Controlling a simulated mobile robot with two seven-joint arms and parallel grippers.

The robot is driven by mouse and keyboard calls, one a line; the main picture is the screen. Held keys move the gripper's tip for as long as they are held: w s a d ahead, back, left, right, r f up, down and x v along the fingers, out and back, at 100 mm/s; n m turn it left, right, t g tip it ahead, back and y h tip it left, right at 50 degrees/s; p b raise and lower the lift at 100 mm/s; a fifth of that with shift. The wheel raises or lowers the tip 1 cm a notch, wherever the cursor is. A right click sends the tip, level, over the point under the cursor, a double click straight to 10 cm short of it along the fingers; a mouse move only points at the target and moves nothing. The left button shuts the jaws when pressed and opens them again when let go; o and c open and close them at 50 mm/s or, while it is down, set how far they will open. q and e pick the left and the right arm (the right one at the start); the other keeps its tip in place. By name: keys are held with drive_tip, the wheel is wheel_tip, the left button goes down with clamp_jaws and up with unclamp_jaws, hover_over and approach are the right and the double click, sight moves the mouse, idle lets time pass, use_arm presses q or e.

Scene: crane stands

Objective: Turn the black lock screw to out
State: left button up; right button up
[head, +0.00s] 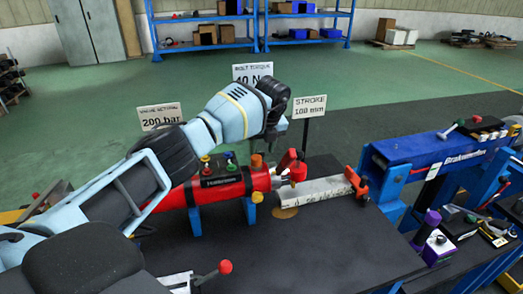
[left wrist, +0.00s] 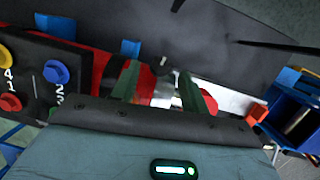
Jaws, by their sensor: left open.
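The red hydraulic cylinder (head: 222,187) lies on the dark bench with a black valve block (head: 216,178) on top. A red part (head: 291,164) stands at its right end, where a pale metal bar (head: 318,190) runs right. My left gripper (head: 276,138) hangs above this end. In the left wrist view its two fingers (left wrist: 158,92) are apart, over the cylinder's red end (left wrist: 143,81) and a bright metal rod. I cannot clearly pick out the black lock screw; the fingers and gripper body hide part of this area. My right gripper does not show.
Signs stand behind the cylinder, including the stroke sign (head: 310,106) on a thin post. A blue machine (head: 425,150) stands at the right, beside a purple-topped device (head: 432,220) and loose tools. The dark bench front (head: 310,255) is mostly clear. A red-knobbed lever (head: 225,267) stands at the front.

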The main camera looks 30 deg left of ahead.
use_arm(q)
drive_tip(key=v, duration=0.6)
idle(0.5)
